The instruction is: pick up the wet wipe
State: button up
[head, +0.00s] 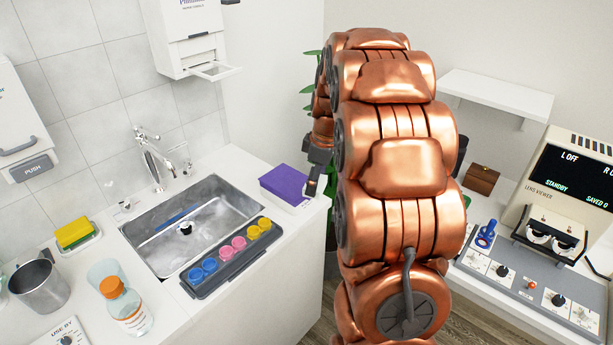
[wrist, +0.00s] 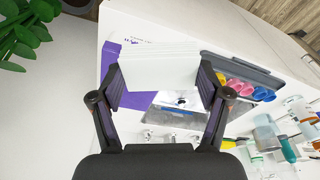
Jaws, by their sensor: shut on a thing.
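The wet wipe (wrist: 158,72) is a white, flat-faced piece between my two fingertips in the wrist view. My gripper (wrist: 159,82) is shut on it, one dark finger at each side. A purple and white box (wrist: 138,100) lies behind the wipe, partly covered by it. In the head view the purple box (head: 286,184) is on the counter's right end. My gripper (head: 315,184) is at the box's right side there, mostly hidden by my copper arm. The wipe cannot be made out in the head view.
A sink (head: 192,226) and a grey tray of coloured cups (head: 232,258) are left of the box. A bottle with an orange cap (head: 128,309) and a metal mug (head: 40,286) stand farther left. A plant (wrist: 22,32) is near my gripper. A lens viewer (head: 568,180) is at right.

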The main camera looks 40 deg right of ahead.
jog(key=s+b, duration=0.1)
jog(key=s, duration=0.6)
jog(key=shift+s+r+b, duration=0.35)
jog(key=shift+b, duration=0.05)
jog(key=shift+a, duration=0.1)
